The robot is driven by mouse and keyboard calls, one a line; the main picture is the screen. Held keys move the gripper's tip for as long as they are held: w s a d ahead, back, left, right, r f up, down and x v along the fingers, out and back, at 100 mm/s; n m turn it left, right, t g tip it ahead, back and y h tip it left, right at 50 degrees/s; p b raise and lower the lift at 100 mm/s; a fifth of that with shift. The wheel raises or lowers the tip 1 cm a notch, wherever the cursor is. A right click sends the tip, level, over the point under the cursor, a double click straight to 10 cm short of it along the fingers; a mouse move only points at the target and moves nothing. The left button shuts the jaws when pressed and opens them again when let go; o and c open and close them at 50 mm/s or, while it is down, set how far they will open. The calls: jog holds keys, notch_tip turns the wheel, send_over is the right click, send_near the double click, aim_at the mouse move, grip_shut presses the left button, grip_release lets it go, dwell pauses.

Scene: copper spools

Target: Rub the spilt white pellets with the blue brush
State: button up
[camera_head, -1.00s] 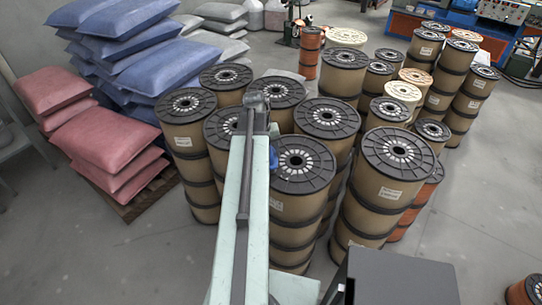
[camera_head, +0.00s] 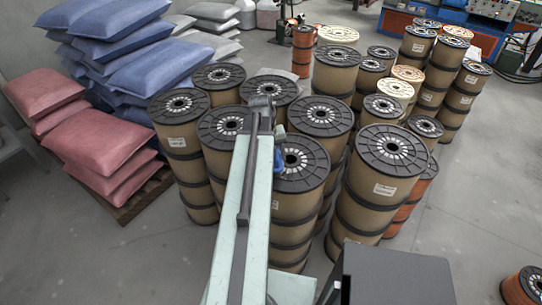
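My pale green arm reaches up from the bottom centre over the spools and ends at a grey joint. My gripper cannot be seen; the part beyond that joint is hidden behind the arm. A small blue piece (camera_head: 278,161) shows at the right edge of the arm, in front of a black-topped spool. I cannot tell whether it is the blue brush or a part of my arm. I see no white pellets in this view.
Stacked copper spools (camera_head: 392,152) with black tops fill the middle and right. Blue sacks (camera_head: 165,84) and pink sacks (camera_head: 98,152) are piled on the left, the pink ones on a wooden pallet (camera_head: 150,198). Grey floor (camera_head: 465,215) is open at the right.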

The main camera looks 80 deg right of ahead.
aim_at(282, 161)
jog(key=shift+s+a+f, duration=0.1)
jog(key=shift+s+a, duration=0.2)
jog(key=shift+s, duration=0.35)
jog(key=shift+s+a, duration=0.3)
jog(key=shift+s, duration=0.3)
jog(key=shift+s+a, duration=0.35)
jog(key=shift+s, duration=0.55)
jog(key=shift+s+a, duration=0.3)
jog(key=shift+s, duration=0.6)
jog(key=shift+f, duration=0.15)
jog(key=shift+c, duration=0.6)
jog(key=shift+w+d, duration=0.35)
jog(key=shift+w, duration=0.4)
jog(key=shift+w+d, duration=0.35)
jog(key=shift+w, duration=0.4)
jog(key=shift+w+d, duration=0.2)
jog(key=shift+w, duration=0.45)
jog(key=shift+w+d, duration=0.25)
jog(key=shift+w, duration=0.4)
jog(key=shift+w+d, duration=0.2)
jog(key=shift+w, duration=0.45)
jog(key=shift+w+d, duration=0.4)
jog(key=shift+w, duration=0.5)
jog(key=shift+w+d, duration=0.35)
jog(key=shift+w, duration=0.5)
